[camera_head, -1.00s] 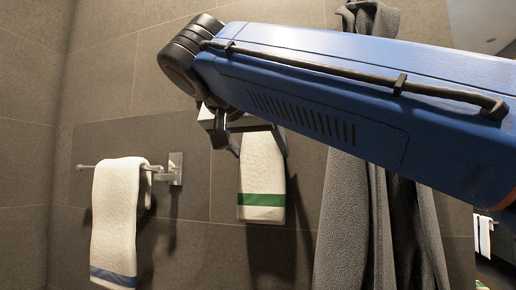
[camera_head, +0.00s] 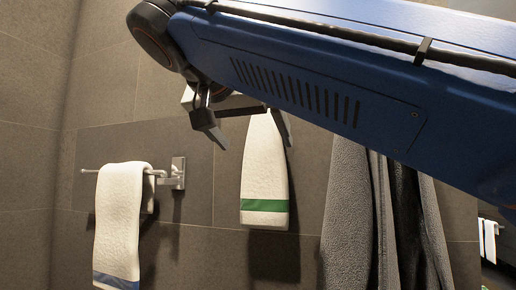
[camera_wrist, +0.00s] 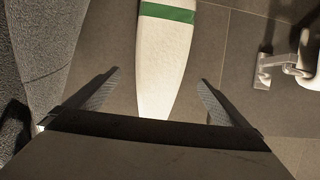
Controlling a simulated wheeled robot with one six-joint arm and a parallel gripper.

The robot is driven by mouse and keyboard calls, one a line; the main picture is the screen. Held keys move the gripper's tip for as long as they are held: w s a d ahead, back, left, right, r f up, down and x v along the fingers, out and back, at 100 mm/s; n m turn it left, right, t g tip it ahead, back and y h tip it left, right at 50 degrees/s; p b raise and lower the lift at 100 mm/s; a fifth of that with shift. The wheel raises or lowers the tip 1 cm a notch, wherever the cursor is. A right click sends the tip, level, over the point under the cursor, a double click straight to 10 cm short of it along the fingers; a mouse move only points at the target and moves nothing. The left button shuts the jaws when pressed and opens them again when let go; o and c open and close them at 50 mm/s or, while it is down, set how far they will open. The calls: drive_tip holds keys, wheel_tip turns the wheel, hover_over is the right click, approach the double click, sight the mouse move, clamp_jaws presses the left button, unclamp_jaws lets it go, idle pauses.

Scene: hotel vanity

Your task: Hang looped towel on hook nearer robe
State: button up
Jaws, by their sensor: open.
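The looped towel, white with a green stripe, hangs against the tiled wall in the head view (camera_head: 264,172) and narrows toward its top. It also shows in the wrist view (camera_wrist: 163,60), tapering between the two fingers. My gripper (camera_head: 250,132) is open at the towel's upper end, with one finger on each side. The wrist view shows my gripper (camera_wrist: 160,80) with clear gaps between the fingers and the towel. The towel's top end and any hook are hidden behind my gripper and arm. The grey robe (camera_head: 350,215) hangs right of the towel, its top hidden by my arm.
A white towel with a blue stripe (camera_head: 118,215) hangs over a metal wall bar (camera_head: 172,174) at the left. The robe's grey cloth (camera_wrist: 45,40) fills the left of the wrist view. Bare tile lies between the bar and the looped towel.

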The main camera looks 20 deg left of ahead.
drive_tip(key=v, duration=1.1)
drive_tip(key=shift+s, duration=0.1)
